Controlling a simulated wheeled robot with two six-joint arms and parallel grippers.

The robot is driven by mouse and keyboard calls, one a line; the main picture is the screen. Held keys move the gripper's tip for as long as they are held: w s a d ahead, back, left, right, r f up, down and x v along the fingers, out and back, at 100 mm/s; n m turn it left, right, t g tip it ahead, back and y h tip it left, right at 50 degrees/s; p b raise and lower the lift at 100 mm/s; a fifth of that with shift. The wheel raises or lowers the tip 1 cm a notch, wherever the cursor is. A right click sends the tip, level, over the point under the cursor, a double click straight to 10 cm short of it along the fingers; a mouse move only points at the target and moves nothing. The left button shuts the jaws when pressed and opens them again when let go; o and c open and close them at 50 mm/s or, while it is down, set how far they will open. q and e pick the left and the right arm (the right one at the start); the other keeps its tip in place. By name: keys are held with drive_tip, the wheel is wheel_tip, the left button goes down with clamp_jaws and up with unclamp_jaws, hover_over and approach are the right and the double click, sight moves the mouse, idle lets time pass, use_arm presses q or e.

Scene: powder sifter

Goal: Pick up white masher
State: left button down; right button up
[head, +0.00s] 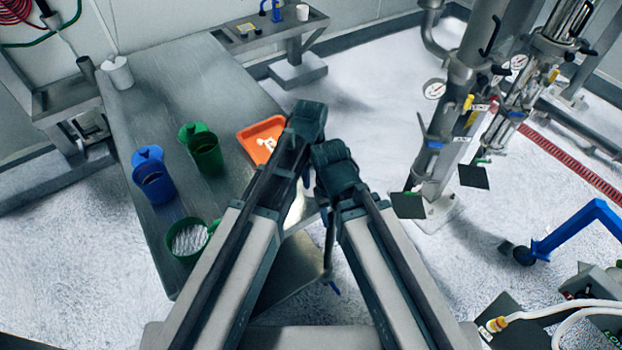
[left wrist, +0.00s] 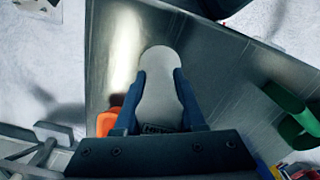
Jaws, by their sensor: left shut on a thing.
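My left gripper (left wrist: 160,74) is shut on a smooth white thing, which looks like the white masher (left wrist: 160,98). In the left wrist view its rounded end sticks out past the two blue fingers, and its lower part is hidden by the gripper body. The table's grey metal top lies behind it. In the head view my arms hide most of the left gripper and the held thing. A dark part with a blue tip below my right arm may be the right gripper, but its jaws are not clear.
An orange tray (head: 245,139) with small white pieces lies on the metal table (head: 165,75). A green cup (head: 206,158), a blue cup (head: 155,185) and a green container with white contents (head: 188,240) stand to its left. A white container (head: 118,73) stands at the back left.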

use_arm(q)
drive_tip(key=shift+r, duration=0.15)
wheel_tip(320, 180, up, 10)
drive_tip(key=p, duration=1)
idle(0.4)
